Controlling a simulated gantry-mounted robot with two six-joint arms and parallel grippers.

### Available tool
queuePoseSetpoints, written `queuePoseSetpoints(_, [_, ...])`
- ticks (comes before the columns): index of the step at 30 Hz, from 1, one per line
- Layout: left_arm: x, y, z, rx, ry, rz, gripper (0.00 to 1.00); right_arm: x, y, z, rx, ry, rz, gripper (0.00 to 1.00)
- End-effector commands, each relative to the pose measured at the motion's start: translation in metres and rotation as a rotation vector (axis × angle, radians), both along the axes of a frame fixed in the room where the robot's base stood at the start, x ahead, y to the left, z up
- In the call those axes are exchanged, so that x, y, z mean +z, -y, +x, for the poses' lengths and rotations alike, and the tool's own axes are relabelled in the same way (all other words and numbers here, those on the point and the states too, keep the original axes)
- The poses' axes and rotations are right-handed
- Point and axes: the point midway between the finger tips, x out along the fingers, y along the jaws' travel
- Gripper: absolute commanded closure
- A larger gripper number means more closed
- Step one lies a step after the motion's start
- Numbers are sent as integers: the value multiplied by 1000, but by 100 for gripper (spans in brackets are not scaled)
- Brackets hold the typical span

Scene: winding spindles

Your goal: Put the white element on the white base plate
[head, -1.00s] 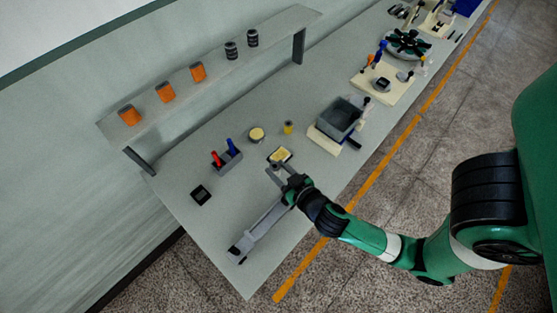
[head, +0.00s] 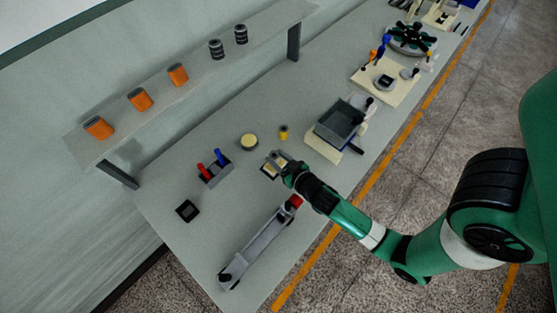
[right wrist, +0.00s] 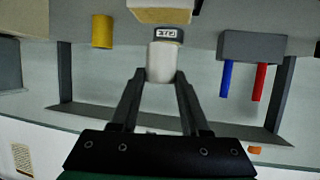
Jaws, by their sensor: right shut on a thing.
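My right gripper (head: 276,165) is shut on a small white element with a dark, lettered end. The white element (right wrist: 161,63) sits between the fingertips in the right wrist view. In the head view the gripper is beside or over a small pale-yellow tray, which it partly hides. A cream block (right wrist: 160,14) lies just beyond the element in the right wrist view; I cannot tell whether they touch. Cream-white base plates stand farther along the bench, one (head: 398,91) with a dark part on it, another under a grey bin (head: 340,124). My left gripper is not in view.
A long grey device (head: 258,248) with a red end lies at the bench front. A grey holder (head: 215,172) with red and blue handles, a black square (head: 187,210), a round yellow-topped piece (head: 249,141) and a yellow cylinder (head: 283,132) stand nearby. A shelf (head: 195,87) runs behind.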

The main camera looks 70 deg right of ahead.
Motion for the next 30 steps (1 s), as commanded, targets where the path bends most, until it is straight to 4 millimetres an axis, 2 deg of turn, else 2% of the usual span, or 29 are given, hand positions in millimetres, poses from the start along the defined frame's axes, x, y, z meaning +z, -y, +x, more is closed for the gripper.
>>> queuePoseSetpoints(1, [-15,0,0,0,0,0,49,-17,1,0,-2,-1,1,100])
queuePoseSetpoints(4, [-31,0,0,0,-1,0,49,-35,3,-2,-7,-2,-1,100])
queuePoseSetpoints(12, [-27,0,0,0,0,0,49,-32,3,-3,-8,-1,-1,100])
queuePoseSetpoints(16, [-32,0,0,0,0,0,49,-37,3,-3,-8,-1,-1,100])
queuePoseSetpoints(17, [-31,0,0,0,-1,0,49,-36,3,-3,-8,-1,-1,51])
queuePoseSetpoints(21, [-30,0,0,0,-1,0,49,-35,3,-3,-8,-2,0,26])
queuePoseSetpoints(30, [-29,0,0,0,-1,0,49,-34,3,-3,-8,-1,-1,25])
